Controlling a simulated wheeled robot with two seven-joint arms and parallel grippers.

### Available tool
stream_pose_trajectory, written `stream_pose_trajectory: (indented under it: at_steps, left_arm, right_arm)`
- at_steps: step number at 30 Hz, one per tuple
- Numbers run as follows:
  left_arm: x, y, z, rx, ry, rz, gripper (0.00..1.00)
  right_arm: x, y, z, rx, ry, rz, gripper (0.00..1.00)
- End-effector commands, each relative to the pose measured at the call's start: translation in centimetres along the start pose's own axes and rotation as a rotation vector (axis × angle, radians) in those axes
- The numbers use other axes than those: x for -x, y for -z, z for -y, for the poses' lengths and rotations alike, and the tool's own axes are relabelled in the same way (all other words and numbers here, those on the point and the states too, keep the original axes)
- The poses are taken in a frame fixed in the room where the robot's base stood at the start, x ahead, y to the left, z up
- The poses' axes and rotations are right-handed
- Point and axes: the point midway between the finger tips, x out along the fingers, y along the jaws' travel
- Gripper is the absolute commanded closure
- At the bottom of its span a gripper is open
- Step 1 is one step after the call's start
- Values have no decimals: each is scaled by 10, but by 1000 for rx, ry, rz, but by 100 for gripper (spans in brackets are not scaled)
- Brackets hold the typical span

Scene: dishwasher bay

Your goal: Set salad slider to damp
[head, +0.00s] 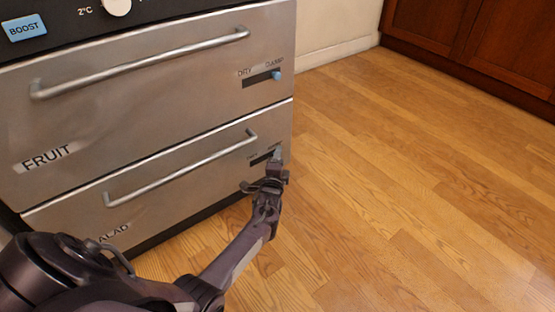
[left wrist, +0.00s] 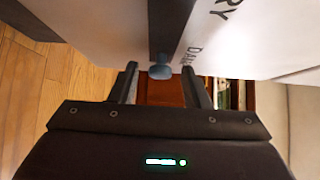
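The salad drawer (head: 190,178) is the lower steel front in the head view, with its slider slot (head: 261,158) at the right end. My left gripper (head: 274,168) is in front of the slot's right end and covers part of the slider there. In the left wrist view, the blue-grey salad slider knob (left wrist: 160,72) lies between the two spread fingertips (left wrist: 160,78), with a gap on each side. The dark slot (left wrist: 164,30) runs up from the knob toward the DRY label. The knob appears at the DAMP end. My right gripper is out of view.
The fruit drawer (head: 150,90) is above, its blue slider knob (head: 277,75) at the DAMP end. Long bar handles (head: 180,170) stick out from both drawers. A BOOST button (head: 25,27) and a white dial (head: 117,6) are on top. The wooden floor (head: 410,190) at right is clear.

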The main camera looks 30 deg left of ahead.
Motion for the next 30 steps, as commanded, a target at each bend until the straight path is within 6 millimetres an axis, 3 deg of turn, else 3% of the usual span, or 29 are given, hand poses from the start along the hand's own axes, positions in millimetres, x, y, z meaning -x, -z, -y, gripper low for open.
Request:
stream_pose_trajectory:
  at_steps: [8, 18, 23, 30]
  left_arm:
    - [7, 0, 2, -1, -1, 1, 57]
    - [62, 1, 3, 0, -4, -1, 57]
    - [76, 1, 2, 0, -1, -1, 57]
    - [78, 1, 0, 0, 0, -1, 57]
  right_arm:
    - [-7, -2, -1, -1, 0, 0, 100]
    - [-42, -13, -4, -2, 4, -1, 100]
    - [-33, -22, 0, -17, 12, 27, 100]
    - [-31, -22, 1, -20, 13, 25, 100]
